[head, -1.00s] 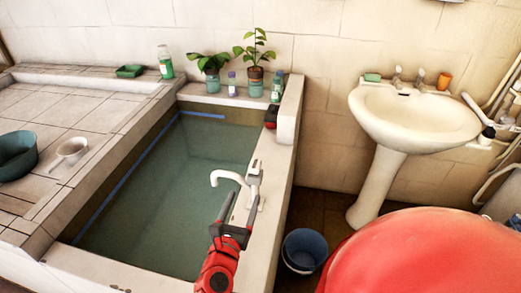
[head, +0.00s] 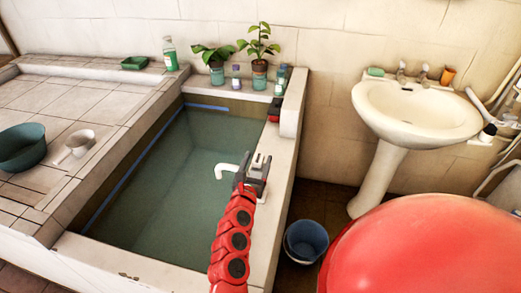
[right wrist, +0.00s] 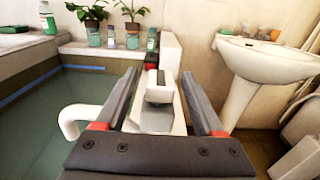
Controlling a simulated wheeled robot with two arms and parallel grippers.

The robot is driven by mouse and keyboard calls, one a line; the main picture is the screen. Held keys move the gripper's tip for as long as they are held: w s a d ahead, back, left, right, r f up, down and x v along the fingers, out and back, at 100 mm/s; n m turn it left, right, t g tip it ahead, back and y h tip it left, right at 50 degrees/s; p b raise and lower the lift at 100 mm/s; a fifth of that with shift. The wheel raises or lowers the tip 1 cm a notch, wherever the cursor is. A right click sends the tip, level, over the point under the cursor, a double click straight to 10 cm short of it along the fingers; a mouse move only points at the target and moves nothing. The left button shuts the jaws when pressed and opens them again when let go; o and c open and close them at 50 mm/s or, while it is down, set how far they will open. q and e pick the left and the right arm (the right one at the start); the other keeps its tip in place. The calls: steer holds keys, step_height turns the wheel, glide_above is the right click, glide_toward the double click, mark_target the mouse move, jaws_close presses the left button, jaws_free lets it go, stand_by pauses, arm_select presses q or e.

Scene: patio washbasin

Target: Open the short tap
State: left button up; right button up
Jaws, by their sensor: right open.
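The short tap is white, with a curved spout (head: 222,171) that reaches left over the water; the spout also shows in the right wrist view (right wrist: 72,122). Its light handle (right wrist: 160,88) stands between the two fingers of my right gripper (right wrist: 157,95) in the right wrist view. In the head view my right gripper (head: 258,168) covers most of the tap's body. The right gripper is open, with one finger on each side of the handle. I cannot tell whether either finger touches it. My left gripper is not in view.
The tap stands on the pale right ledge of the water basin (head: 260,232). A white pedestal sink (head: 415,125), a blue bucket (head: 306,241) and a large red object (head: 430,245) are to the right. Potted plants (head: 260,75) and bottles line the back ledge.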

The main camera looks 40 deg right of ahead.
mark_target(260, 154)
steer(key=shift+p+x, duration=0.35)
steer(key=shift+x, duration=1.8)
steer(key=shift+f, duration=0.1)
steer(key=shift+c, duration=0.3)
jaws_close()
